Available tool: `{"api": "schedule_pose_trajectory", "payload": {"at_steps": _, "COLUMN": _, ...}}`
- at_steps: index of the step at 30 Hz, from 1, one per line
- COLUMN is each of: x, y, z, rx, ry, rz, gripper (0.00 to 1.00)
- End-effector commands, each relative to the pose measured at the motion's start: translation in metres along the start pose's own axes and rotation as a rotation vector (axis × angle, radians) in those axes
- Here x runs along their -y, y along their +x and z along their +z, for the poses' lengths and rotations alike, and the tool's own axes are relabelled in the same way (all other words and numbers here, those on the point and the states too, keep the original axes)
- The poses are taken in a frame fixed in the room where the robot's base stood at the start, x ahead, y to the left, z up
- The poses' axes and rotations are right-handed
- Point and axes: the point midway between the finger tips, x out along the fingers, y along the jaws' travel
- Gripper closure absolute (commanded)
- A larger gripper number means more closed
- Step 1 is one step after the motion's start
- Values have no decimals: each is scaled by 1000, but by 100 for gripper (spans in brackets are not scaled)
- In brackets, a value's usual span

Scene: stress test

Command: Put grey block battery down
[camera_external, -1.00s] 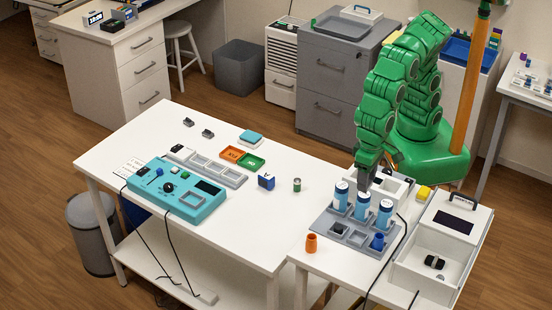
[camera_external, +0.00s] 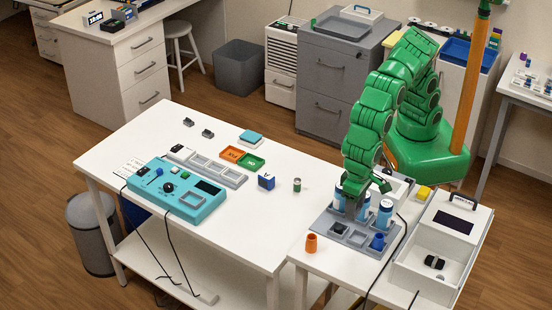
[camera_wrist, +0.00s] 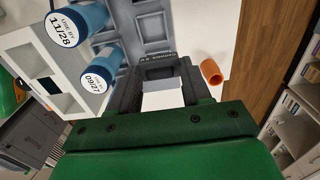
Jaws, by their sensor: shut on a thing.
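My gripper (camera_external: 353,200) is above the grey rack (camera_external: 327,224) on the right-hand table, close beside the blue bottles with white caps. In the wrist view my gripper (camera_wrist: 160,82) has its dark fingers closed on a small grey block (camera_wrist: 160,73), which I take to be the grey block battery. Its lower part is hard to make out against the rack. Small upside-down lettering shows just beyond the fingertips. I cannot tell whether the block touches the rack.
Blue bottles (camera_wrist: 101,76) stand close left of the fingers in the wrist view. An orange cup (camera_external: 311,243) stands to the left. A white open box (camera_external: 409,264) stands right.

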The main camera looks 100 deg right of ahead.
Motion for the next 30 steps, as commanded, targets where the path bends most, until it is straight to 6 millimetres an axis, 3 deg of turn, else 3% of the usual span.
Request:
{"api": "schedule_pose_trajectory", "payload": {"at_steps": 8, "x": 28, "y": 13, "z": 0, "rx": 1, "ry": 0, "rz": -1, "gripper": 82}}
{"api": "schedule_pose_trajectory", "payload": {"at_steps": 18, "x": 54, "y": 45, "z": 1, "rx": 0, "ry": -1, "rz": 0, "gripper": 82}}
{"api": "schedule_pose_trajectory", "payload": {"at_steps": 30, "x": 73, "y": 66, "z": 1, "rx": 0, "ry": 0, "rz": -1, "gripper": 82}}
